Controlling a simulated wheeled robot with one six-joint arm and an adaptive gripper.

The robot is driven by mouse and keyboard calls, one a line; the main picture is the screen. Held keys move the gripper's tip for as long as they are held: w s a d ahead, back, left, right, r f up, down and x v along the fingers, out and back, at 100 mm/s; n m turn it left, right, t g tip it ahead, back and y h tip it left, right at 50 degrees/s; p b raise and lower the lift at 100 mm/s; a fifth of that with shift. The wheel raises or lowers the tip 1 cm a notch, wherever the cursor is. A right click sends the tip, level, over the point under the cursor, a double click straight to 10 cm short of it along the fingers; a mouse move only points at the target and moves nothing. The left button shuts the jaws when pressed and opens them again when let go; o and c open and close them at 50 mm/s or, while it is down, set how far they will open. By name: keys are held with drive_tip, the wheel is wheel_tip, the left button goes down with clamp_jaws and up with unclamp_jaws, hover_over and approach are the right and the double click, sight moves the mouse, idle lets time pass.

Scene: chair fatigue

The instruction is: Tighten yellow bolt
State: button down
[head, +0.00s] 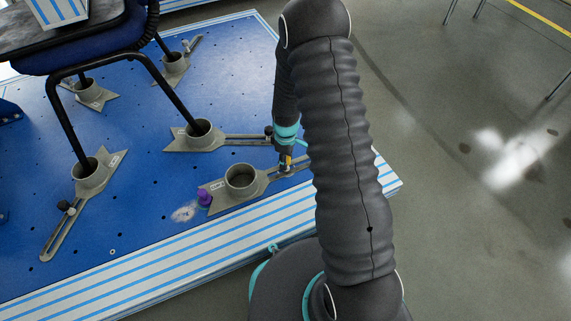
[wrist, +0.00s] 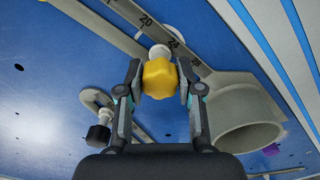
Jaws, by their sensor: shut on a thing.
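The yellow bolt (wrist: 160,79) has a lobed knob head and sits on the slotted grey arm of a clamp fixture in the wrist view. My gripper (wrist: 160,84) is shut on the bolt's head, with one finger on each side. In the head view my gripper (head: 285,163) is at the slotted arm of the empty grey cup fixture (head: 241,180), and only a small bit of yellow shows there. My own arm hides part of that fixture's right end. In the wrist view the cup (wrist: 245,115) lies right of the bolt.
A purple knob (head: 205,198) stands left of the empty cup on the blue plate (head: 130,225). A chair (head: 85,50) has its legs in other grey cups. A black knob (wrist: 98,136) shows at lower left in the wrist view. Open floor (head: 470,230) lies to the right.

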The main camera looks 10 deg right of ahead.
drive_tip(key=m, duration=0.4)
drive_tip(key=c, duration=0.8)
unclamp_jaws()
drive_tip(key=shift+o, duration=0.2)
drive_tip(key=n+b, duration=0.1)
drive_tip(key=n, duration=0.2)
drive_tip(key=shift+n, duration=0.4)
